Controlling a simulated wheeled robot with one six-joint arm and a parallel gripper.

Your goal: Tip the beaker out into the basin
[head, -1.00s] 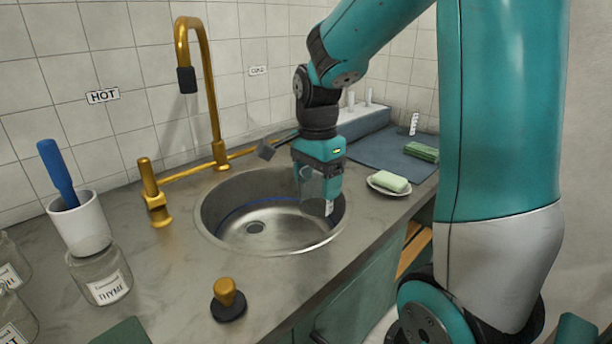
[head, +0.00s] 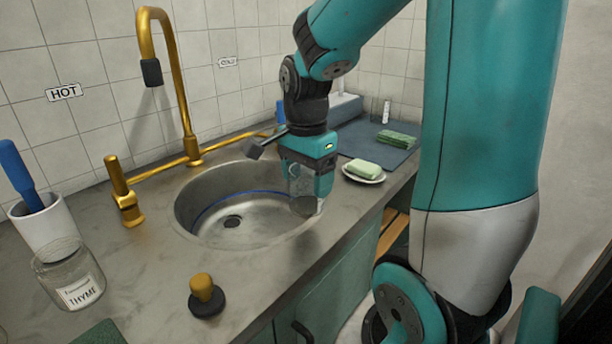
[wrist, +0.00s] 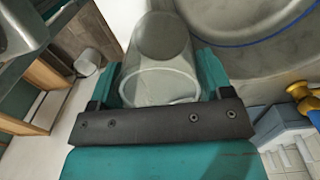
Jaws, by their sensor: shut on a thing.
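My gripper (head: 309,192) points down over the right side of the round steel basin (head: 183,215). It is shut on a clear glass beaker (wrist: 165,62), which sits between the jaws in the wrist view. In the head view the beaker (head: 300,182) is partly hidden by the jaws and looks close to upright. I cannot tell whether there is anything in it. In the wrist view the basin (wrist: 262,58), with a blue line round its wall, lies to the beaker's upper right.
A brass tap (head: 180,85) rises behind the basin. A brass valve (head: 122,190) and a black-based stopper (head: 205,297) stand left and in front. A green soap on a dish (head: 364,170) and folded green cloth (head: 396,140) lie right. A thyme jar (head: 72,275) stands at left.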

